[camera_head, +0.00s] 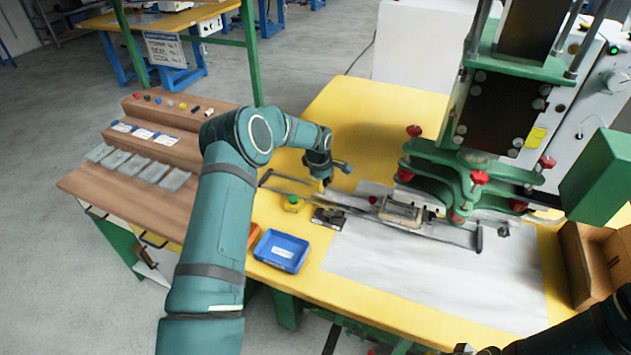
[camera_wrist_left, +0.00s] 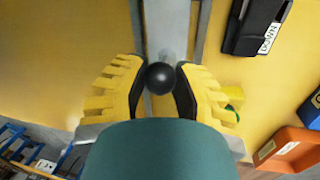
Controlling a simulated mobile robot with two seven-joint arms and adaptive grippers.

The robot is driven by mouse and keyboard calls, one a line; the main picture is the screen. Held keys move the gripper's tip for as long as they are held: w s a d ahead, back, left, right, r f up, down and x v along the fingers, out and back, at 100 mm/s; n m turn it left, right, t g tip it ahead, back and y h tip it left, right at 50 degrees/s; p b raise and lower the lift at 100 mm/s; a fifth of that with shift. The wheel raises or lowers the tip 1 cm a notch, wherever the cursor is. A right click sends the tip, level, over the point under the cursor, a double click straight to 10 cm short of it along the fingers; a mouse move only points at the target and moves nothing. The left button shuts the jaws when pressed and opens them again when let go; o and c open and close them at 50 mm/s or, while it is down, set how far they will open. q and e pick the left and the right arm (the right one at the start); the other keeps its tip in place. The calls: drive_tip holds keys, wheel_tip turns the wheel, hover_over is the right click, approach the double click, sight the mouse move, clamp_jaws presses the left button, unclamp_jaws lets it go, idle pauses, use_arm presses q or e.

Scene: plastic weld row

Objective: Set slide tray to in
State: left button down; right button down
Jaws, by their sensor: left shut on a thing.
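The slide tray (camera_head: 440,232) is a long grey slide on the yellow table, running from the left toward the green press. A tan block-like part (camera_head: 403,213) sits on it at the press's front edge. My left gripper (camera_head: 322,184) is at the slide's left end. In the left wrist view its yellow fingers (camera_wrist_left: 155,90) are shut around a round black knob (camera_wrist_left: 160,77), in line with a grey bar (camera_wrist_left: 167,30). In the head view my arm and gripper hide the knob. At the lower right edge only a dark part of my right arm shows clearly.
The green press (camera_head: 480,150) with red knobs stands over the slide's right part. A black box marked DOWN (camera_wrist_left: 262,22), a yellow-green button (camera_head: 293,203) and a blue bin (camera_head: 281,251) are near my left gripper. A brown open box (camera_head: 600,262) stands at right.

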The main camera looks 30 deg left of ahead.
use_arm(q)
drive_tip(key=shift+d, duration=0.15)
drive_tip(key=c, duration=0.7)
unclamp_jaws()
drive_tip(key=shift+o, duration=0.2)
wheel_tip(320, 180, up, 12)
drive_tip(key=s, duration=0.2)
drive_tip(key=shift+s, duration=0.15)
drive_tip(key=shift+f, duration=0.1)
